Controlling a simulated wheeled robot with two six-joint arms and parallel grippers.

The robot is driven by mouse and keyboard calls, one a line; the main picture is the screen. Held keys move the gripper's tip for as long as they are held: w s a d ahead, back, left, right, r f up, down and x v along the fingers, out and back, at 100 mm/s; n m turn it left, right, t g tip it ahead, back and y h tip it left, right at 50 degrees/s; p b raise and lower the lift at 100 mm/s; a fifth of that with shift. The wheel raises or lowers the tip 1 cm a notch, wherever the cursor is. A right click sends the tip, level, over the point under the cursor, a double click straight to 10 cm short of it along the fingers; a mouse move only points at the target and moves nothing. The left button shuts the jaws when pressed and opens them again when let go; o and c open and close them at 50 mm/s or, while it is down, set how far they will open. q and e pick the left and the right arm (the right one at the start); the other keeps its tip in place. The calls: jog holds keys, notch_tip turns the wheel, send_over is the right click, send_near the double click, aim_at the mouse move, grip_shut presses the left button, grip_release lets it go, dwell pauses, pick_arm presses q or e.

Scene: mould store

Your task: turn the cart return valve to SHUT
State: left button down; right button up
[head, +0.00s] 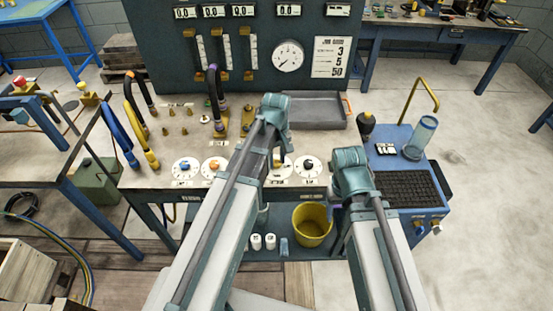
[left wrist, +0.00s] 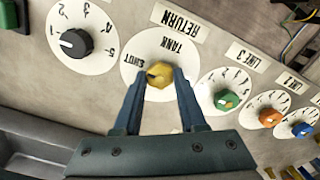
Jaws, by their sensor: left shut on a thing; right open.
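The return valve is a yellow knob (left wrist: 160,72) on a round white dial (left wrist: 135,82). Its plate reads RETURN (left wrist: 180,20), and the dial is marked TANK and SHUT; all appear inverted in the left wrist view. My left gripper (left wrist: 159,80) is shut on the knob, one finger on each side. The knob's dark mark lies on its left side, nearer the SHUT lettering than TANK, but I cannot tell its exact setting. In the head view the dial (head: 286,173) is partly hidden by my left arm. My right gripper is hidden behind its own arm.
A black numbered knob (left wrist: 76,43) and a green knob (left wrist: 226,100) sit close beside the valve. Orange (left wrist: 270,117) and blue (left wrist: 302,130) knobs follow. A grey tray (head: 315,108) lies behind the dials; a blue cart (head: 388,160) stands right, and a yellow bucket (head: 312,225) below.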

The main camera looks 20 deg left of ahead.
aim_at(277, 163)
pick_arm(q)
jog(key=shift+c, duration=2.3)
grip_release()
jog(key=shift+r, duration=0.1)
notch_tip(277, 163, up, 14)
jog(key=p, duration=1.4)
jog(key=shift+f, duration=0.2)
jog(key=s+d+f+m+y+b, duration=0.1)
jog(key=s+d+f+m+b, duration=0.1)
jog(key=s+d+m, duration=0.8)
jog(key=s+m+b, duration=0.1)
jog(key=s+m, duration=0.1)
jog(key=s, duration=0.2)
jog(key=shift+s+f+m, duration=0.25)
jog(key=shift+f+m, duration=0.05)
jog(key=shift+f, duration=0.05)
